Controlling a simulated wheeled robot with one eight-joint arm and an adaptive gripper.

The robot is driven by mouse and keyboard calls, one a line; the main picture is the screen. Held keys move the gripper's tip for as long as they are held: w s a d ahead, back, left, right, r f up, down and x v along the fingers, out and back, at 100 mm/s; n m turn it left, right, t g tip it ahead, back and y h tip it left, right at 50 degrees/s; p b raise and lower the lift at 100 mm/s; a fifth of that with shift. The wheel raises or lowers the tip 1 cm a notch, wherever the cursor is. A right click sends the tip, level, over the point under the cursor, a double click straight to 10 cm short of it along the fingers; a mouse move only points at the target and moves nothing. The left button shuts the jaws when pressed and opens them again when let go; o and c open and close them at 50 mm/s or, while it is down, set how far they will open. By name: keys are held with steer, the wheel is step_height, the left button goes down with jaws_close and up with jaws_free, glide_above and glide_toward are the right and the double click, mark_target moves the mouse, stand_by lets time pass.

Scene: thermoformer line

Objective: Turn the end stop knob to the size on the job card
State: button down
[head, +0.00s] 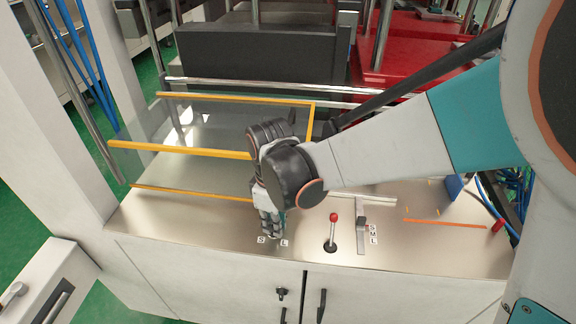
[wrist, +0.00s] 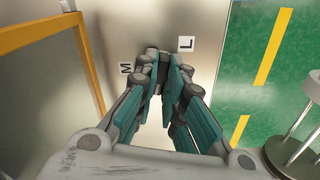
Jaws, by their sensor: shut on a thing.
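My gripper (head: 268,228) points down at the steel deck (head: 200,219) in the head view, its fingertips between the white S label (head: 261,239) and L label (head: 284,242). In the wrist view my gripper (wrist: 158,72) is shut on a small grey knob, the end stop knob (wrist: 152,49), mostly hidden between the fingertips. There the M label (wrist: 125,68) is left of the fingertips and the L label (wrist: 186,43) is at upper right. The knob's pointer is hidden, so its setting cannot be told. I cannot make out a job card.
A clear guard with yellow edging (head: 180,149) rises behind and left. A red button (head: 498,224) sits far right.

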stand_by(0.3)
steer(key=n, duration=0.4)
steer(key=shift+n, duration=0.5)
steer(key=n, duration=0.2)
steer(key=shift+n, duration=0.4)
steer(key=c, duration=1.6)
jaws_free()
steer(key=shift+m, duration=0.3)
